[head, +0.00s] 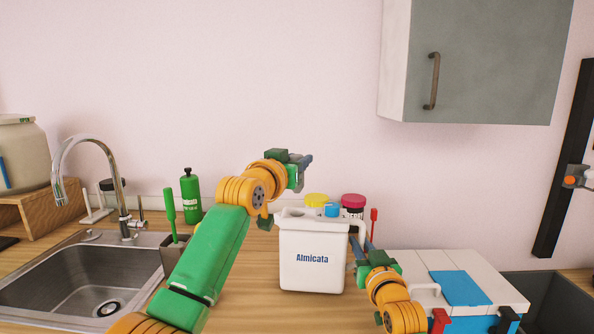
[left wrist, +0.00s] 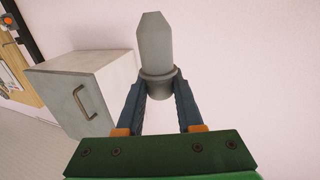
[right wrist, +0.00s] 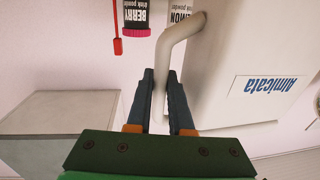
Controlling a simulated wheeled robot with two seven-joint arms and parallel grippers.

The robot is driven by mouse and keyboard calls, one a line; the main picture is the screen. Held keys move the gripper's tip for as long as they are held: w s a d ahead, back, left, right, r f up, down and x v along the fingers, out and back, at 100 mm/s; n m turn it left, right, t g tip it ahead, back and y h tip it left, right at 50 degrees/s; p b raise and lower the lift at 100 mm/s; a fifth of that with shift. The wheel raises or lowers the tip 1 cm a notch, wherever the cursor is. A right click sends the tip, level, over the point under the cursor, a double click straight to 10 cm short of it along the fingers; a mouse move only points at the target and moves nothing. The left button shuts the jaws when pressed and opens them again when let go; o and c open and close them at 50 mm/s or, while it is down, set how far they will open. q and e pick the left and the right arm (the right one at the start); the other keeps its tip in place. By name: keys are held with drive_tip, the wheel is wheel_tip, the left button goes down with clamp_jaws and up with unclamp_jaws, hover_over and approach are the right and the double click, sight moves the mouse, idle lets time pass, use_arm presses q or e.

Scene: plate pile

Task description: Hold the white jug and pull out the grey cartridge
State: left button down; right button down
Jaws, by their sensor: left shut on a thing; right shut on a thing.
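The white jug (head: 312,274), labelled Almicata, stands upright on the counter. My right gripper (head: 357,243) is at the jug's right side. In the right wrist view my right gripper (right wrist: 160,85) is shut on the jug's handle (right wrist: 170,50). My left gripper (head: 306,160) is raised above the jug, apart from it. In the left wrist view my left gripper (left wrist: 160,90) is shut on the grey cartridge (left wrist: 155,50), gripping it near its collar. The whole pointed body of the cartridge shows clear of the jug. I cannot make out the cartridge in the head view.
Two jars with a yellow lid (head: 316,199) and a pink lid (head: 353,200) stand behind the jug. A white and blue box (head: 455,262) is at right. A sink (head: 75,275) and green bottle (head: 191,195) are at left. A wall cabinet (head: 485,60) hangs upper right.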

drive_tip(key=c, duration=0.7)
unclamp_jaws()
drive_tip(key=shift+r, duration=0.1)
drive_tip(key=shift+c, duration=0.2)
use_arm(q)
drive_tip(key=shift+s, duration=0.1)
use_arm(e)
drive_tip(key=shift+s, duration=0.1)
